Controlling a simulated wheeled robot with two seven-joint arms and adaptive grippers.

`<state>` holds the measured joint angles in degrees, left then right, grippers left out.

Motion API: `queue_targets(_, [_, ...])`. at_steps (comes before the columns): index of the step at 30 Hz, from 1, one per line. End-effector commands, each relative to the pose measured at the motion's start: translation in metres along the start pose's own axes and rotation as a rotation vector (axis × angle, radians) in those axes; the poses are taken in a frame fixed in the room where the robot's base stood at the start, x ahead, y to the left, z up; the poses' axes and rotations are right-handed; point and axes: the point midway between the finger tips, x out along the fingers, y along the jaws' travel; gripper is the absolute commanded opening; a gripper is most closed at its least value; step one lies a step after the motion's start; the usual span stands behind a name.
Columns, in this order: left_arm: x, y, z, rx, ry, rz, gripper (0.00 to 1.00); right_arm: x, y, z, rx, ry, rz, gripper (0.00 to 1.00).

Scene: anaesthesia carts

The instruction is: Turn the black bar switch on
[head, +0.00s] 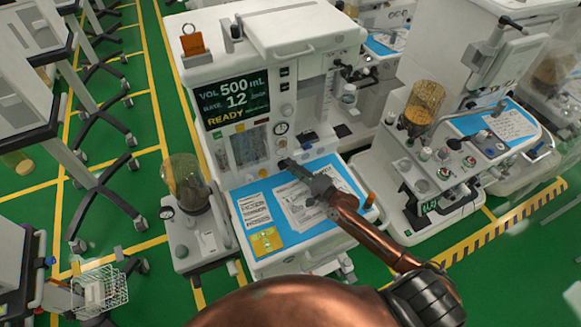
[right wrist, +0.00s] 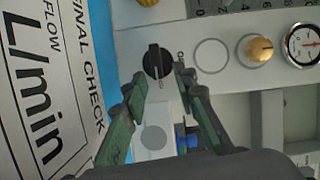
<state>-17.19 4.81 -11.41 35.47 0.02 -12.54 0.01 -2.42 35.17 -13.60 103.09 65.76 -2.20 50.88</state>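The black bar switch (right wrist: 157,62) is a round black knob with a raised bar, on the pale front panel of the anaesthesia cart (head: 310,28). In the right wrist view its bar runs roughly up and down the picture, with small marks beside it. My right gripper (right wrist: 160,78) is open, its two green-dark fingertips on either side of the knob's lower edge; I cannot tell if they touch it. In the head view the right gripper (head: 289,166) reaches the panel under the display and hides the switch. My left gripper is not in view.
A yellow-tan knob (right wrist: 260,49) and a round gauge (right wrist: 303,44) sit beside the switch on the panel. Below the panel, a blue work surface (head: 244,206) carries printed sheets. A second cart (head: 462,180) stands close at right.

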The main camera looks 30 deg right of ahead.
Motion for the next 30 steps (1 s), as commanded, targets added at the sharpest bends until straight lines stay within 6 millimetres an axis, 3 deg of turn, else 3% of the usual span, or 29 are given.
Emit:
queue_targets(16, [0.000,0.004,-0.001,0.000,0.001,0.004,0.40,-0.099,0.001,0.000,-0.003,-0.001,0.003,0.26])
queue_targets(21, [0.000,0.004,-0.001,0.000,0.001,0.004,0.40,-0.114,0.000,0.000,-0.001,-0.001,0.002,0.26])
queue_targets(30, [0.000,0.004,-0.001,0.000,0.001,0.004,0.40,-0.116,0.000,0.000,0.000,0.000,-0.001,0.26])
